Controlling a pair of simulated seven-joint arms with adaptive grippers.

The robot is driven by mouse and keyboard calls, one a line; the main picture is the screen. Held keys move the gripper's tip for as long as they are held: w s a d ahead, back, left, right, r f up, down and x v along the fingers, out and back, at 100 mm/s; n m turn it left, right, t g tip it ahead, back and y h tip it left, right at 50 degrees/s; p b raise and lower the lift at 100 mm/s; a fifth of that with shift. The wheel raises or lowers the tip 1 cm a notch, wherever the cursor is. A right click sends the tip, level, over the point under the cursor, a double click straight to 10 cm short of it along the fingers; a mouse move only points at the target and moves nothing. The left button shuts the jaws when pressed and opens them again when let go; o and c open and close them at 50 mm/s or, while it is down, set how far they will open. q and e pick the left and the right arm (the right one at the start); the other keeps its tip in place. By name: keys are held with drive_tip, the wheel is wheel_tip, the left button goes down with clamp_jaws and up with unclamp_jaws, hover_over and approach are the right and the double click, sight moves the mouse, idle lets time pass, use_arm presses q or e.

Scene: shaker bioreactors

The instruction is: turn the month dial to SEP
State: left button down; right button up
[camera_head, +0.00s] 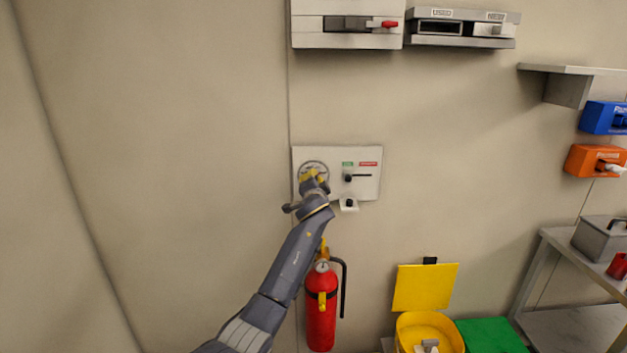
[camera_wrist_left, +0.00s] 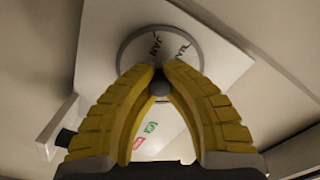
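The month dial (camera_head: 313,166) is a round grey-rimmed disc on the left of a white wall panel (camera_head: 365,188). My left gripper (camera_head: 315,177) is at the dial and covers much of its face. In the left wrist view the dial (camera_wrist_left: 136,48) has a pale face with dark month letters, turned and hard to read. The yellow fingers (camera_wrist_left: 164,75) close in around a small grey knob (camera_wrist_left: 160,88) at its middle and appear to pinch it. The dial's setting and the SEP mark are hidden or unreadable. My right gripper is not in view.
The panel also carries a slider (camera_head: 358,176) under green and red labels, and a small white block (camera_head: 349,204) sits below it. A yellow bin (camera_head: 405,335) stands lower right. The wall left of the panel is clear.

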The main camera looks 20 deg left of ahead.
use_arm(q)
drive_tip(key=shift+d+r+m, duration=0.1)
drive_tip(key=shift+d+m, duration=0.05)
drive_tip(key=shift+m, duration=0.25)
idle(0.5)
drive_tip(key=c, duration=1.2)
unclamp_jaws()
drive_tip(key=shift+c, duration=0.2)
drive_tip(key=v, duration=1.2)
